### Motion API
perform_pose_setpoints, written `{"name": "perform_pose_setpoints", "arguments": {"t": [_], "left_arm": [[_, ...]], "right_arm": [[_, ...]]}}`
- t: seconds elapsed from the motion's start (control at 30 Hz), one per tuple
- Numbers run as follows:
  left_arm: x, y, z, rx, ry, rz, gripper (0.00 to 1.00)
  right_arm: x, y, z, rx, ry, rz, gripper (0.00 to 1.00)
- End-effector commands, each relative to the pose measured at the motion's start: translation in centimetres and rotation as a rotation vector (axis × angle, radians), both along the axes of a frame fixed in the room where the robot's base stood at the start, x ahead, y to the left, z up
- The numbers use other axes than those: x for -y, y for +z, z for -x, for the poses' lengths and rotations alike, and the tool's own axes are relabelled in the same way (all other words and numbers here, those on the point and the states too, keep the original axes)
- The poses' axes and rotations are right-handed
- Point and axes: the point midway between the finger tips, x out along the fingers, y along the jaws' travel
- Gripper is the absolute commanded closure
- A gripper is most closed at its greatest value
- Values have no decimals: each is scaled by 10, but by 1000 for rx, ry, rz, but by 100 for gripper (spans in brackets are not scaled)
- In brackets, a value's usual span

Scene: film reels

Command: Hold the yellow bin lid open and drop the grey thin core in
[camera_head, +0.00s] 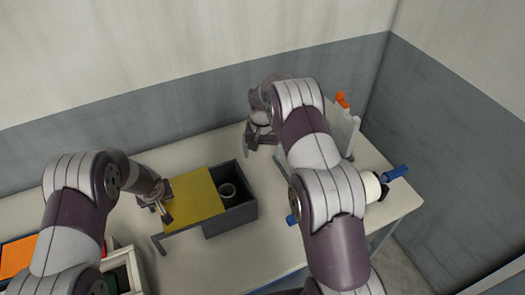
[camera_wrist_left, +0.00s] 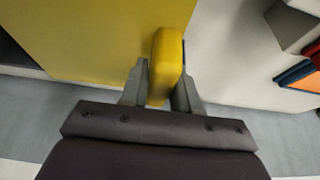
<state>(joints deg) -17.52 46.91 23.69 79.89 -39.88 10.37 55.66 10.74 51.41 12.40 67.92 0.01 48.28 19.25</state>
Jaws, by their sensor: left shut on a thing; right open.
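The dark grey bin (camera_head: 232,219) stands on the table, its right part uncovered. Its yellow lid (camera_head: 190,199) lies to the left of the opening and also fills the upper left of the left wrist view (camera_wrist_left: 95,35). My left gripper (camera_head: 165,211) is at the lid's left edge, shut on the yellow handle (camera_wrist_left: 166,62), which shows between its fingers in the left wrist view. A grey ring, which looks like the thin core (camera_head: 228,191), is inside the bin opening. My right gripper (camera_head: 256,140) is open and appears empty, behind and right of the bin, apart from it.
A white rack (camera_head: 346,130) with an orange piece stands at the back right, partly behind my right arm. A white roll on a blue-ended rod (camera_head: 393,174) lies at the right. A tray (camera_head: 124,257) with coloured pieces is at the lower left.

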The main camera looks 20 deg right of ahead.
Motion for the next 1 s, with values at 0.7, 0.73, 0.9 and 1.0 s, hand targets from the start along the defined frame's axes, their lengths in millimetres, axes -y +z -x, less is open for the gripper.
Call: {"name": "perform_pose_setpoints", "arguments": {"t": [0.7,0.73,0.9,1.0], "left_arm": [[26,1,-2,5,0,2,100],[27,1,-2,5,0,2,100],[33,2,-2,6,0,2,100],[37,2,-2,6,-1,3,100]], "right_arm": [[0,-8,0,0,0,0,8],[0,-8,0,0,0,0,8],[0,-10,0,0,0,0,8],[0,-11,0,0,0,0,8]]}}
